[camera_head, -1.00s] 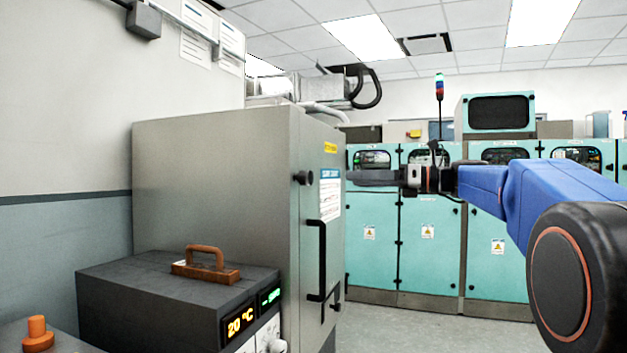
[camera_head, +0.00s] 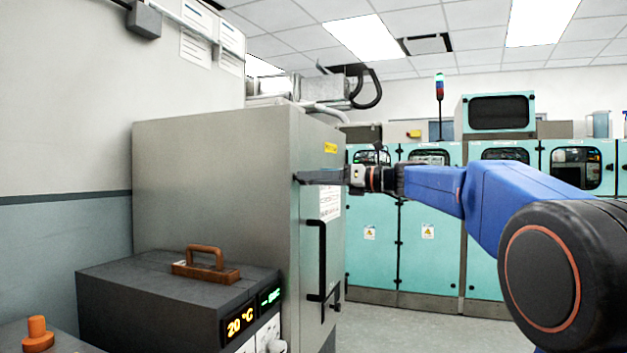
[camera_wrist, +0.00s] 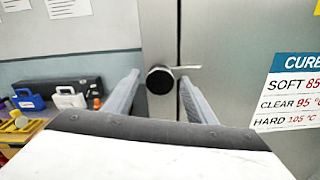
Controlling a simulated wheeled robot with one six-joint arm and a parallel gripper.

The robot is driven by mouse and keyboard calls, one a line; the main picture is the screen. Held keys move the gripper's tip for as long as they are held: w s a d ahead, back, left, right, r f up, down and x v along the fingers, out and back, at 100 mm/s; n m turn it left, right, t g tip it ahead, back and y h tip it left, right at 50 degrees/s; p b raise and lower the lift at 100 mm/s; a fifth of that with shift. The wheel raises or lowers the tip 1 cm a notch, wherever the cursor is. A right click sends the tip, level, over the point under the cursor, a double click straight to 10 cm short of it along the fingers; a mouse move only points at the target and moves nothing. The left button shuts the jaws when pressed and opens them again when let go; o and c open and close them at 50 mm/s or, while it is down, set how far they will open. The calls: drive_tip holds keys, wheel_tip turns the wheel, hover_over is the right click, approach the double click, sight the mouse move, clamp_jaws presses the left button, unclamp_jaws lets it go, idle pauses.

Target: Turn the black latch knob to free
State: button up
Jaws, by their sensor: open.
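The black latch knob (camera_wrist: 160,80) is a round dark knob at the door seam of the grey oven cabinet (camera_head: 215,165). In the wrist view it sits between the tips of my open gripper (camera_wrist: 160,92), one finger to each side. A thin metal tab sticks out to the right from behind the knob. In the head view my gripper (camera_head: 312,178) reaches the cabinet's front at knob height and hides the knob. I cannot tell whether the fingers touch it.
A black vertical door handle (camera_head: 317,260) is below the gripper. A label (camera_wrist: 295,90) is on the door to the right. A dark box (camera_head: 175,290) with a brown handle and a 20 °C display stands at the lower left. Turquoise cabinets (camera_head: 372,235) line the back.

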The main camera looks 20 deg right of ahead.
drive_tip(key=shift+w+a, duration=0.1)
drive_tip(key=shift+c, duration=0.2)
clamp_jaws()
drive_tip(key=shift+n, duration=8.9)
